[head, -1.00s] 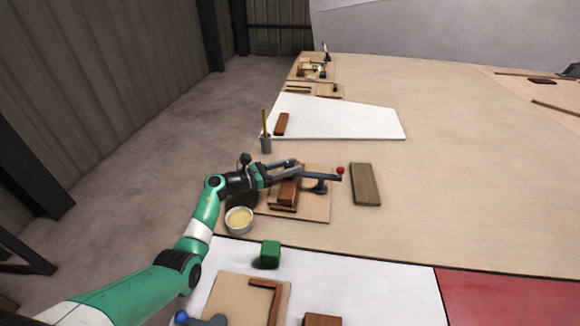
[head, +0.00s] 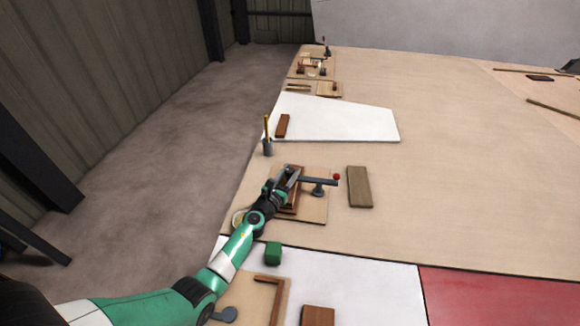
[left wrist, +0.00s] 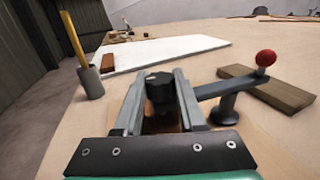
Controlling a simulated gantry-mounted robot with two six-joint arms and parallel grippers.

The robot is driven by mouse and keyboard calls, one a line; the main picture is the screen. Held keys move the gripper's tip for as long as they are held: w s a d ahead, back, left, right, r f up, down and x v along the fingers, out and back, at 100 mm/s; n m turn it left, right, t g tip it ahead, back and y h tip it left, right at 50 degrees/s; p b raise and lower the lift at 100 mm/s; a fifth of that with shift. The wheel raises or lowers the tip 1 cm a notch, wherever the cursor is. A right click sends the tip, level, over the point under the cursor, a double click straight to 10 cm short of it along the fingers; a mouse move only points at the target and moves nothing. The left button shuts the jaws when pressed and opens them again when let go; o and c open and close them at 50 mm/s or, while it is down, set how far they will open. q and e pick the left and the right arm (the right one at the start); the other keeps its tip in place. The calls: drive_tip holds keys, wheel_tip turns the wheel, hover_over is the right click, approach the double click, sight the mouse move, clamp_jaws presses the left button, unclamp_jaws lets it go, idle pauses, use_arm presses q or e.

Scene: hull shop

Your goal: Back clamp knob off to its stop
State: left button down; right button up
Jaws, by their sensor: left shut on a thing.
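The clamp's black knob (left wrist: 160,86) sits between the two fingers of my left gripper (left wrist: 160,88) in the left wrist view. The left gripper (head: 289,177) is shut on the knob, above brown wooden blocks (head: 288,211) on a tan board (head: 315,212). The fingers and arm mostly hide the knob in the head view. The clamp's grey bar (head: 316,181) runs right from the gripper over a short post (head: 318,191) and ends in a red ball (head: 337,177). The bar (left wrist: 224,85) and ball (left wrist: 266,58) also show in the left wrist view. My right gripper is out of view.
A loose brown plank (head: 359,187) lies right of the clamp board. A cup with a yellow stick (head: 268,147) stands behind left. A pale bowl (head: 238,218) is partly behind my left arm. A green block (head: 273,253) lies nearer. The table's right side is mostly clear.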

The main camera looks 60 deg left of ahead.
use_arm(q)
drive_tip(key=shift+w+d+n+g+y, duration=0.1)
drive_tip(key=shift+n+g+y, duration=0.8)
drive_tip(key=shift+y, duration=0.2)
drive_tip(key=shift+n+g+y, duration=0.5)
drive_tip(key=shift+g, duration=0.1)
drive_tip(key=n+g+y+b, duration=0.1)
drive_tip(key=n+g, duration=0.1)
drive_tip(key=shift+f+g+y, duration=0.1)
drive_tip(key=shift+g+y, duration=0.2)
drive_tip(key=shift+y, duration=0.1)
drive_tip(key=shift+n+g+y+b, duration=0.5)
drive_tip(key=shift+n+g+b, duration=0.35)
drive_tip(key=shift+g, duration=0.35)
drive_tip(key=c, duration=0.5)
unclamp_jaws()
